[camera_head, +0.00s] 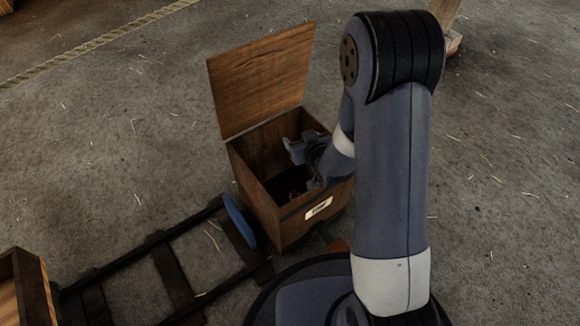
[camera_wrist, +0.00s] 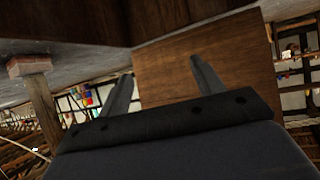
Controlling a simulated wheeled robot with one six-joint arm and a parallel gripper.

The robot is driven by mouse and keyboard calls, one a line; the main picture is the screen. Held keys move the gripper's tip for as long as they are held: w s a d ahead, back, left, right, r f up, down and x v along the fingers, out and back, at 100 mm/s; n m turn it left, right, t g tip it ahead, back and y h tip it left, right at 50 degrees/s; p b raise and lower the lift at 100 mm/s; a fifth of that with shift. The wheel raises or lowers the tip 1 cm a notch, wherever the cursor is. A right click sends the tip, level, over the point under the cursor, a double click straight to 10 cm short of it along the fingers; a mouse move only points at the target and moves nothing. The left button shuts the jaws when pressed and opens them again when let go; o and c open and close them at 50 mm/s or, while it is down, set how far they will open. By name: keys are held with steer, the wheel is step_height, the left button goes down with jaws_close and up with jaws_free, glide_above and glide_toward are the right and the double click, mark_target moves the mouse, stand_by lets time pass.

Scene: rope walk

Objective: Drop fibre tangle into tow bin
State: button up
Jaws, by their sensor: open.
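The tow bin (camera_head: 283,222) is a brown wooden box with a pale label on its front, too small to read surely. Its lid (camera_head: 262,80) stands raised at the back. My gripper (camera_head: 290,150) is over the bin's opening, near its right side, with the arm coming in from the right. In the wrist view my gripper (camera_wrist: 162,72) has its two fingers apart with nothing between them, and a wooden panel (camera_wrist: 215,70) behind them. I cannot make out the fibre tangle in either view; the bin's inside is dark and partly hidden by my gripper.
A ladder-like wooden track (camera_head: 172,272) lies on the floor at the bin's left, with a blue disc (camera_head: 239,221) at its end near the bin. A wooden crate (camera_head: 22,285) is at the lower left. A rope (camera_head: 100,41) crosses the upper left. Floor behind the bin is clear.

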steer(key=p+v, duration=0.1)
steer(key=v, duration=0.6)
steer(key=shift+s+p, duration=0.25)
steer(key=shift+p, duration=0.1)
steer(key=shift+r, duration=0.1)
steer(key=b+x, duration=0.3)
steer(key=x, duration=0.7)
steer(key=shift+w+r+p, duration=0.2)
steer(key=shift+r+p, duration=0.55)
steer(key=shift+r, duration=0.5)
steer(key=shift+w+r+p, duration=0.15)
steer(key=shift+r+p, duration=0.55)
steer(key=shift+r, duration=0.55)
steer(key=shift+f, duration=0.1)
